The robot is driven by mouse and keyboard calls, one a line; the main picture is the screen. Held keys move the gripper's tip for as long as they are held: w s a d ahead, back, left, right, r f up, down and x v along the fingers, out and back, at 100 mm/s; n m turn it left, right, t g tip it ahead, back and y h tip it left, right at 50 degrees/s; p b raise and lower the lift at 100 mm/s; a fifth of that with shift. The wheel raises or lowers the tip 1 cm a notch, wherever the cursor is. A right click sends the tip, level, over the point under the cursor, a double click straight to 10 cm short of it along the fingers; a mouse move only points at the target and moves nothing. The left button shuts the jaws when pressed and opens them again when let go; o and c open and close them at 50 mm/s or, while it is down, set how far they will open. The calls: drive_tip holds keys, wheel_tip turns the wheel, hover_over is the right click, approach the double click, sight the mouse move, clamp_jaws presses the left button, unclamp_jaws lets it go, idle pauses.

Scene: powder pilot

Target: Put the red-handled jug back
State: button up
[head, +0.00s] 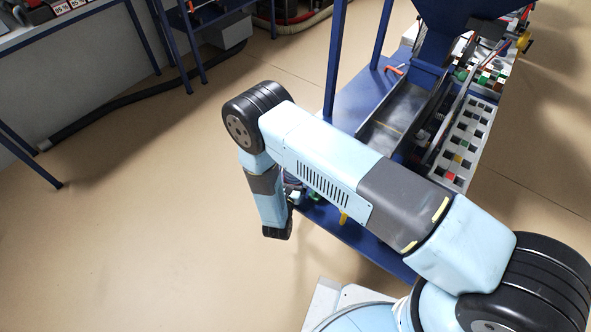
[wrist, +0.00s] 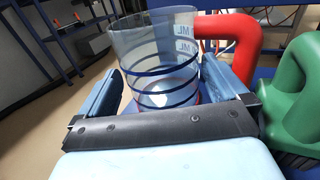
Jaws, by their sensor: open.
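The red-handled jug is a clear cylinder (wrist: 158,50) with dark rings and printed marks, and a thick red handle (wrist: 240,40) on its right side. In the wrist view it stands upright between the two fingers of my gripper (wrist: 163,70). The gripper is open, with one finger on each side of the jug. A gap shows at the left finger; I cannot tell whether the right finger touches. The jug's base is partly hidden by the gripper. I cannot make out the jug or my fingers in the head view, where my arm blocks much of the bench.
A green handled object (wrist: 296,95) stands close to the right of my gripper. In the head view, a blue bench (head: 355,98) carries a metal trough (head: 395,122) and a white slotted rack (head: 468,138). Open floor (head: 140,230) lies to the left.

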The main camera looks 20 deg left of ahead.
drive_tip(key=s+d, duration=0.1)
drive_tip(key=s, duration=0.7)
drive_tip(key=shift+s+d, duration=0.15)
drive_tip(key=shift+s, duration=0.2)
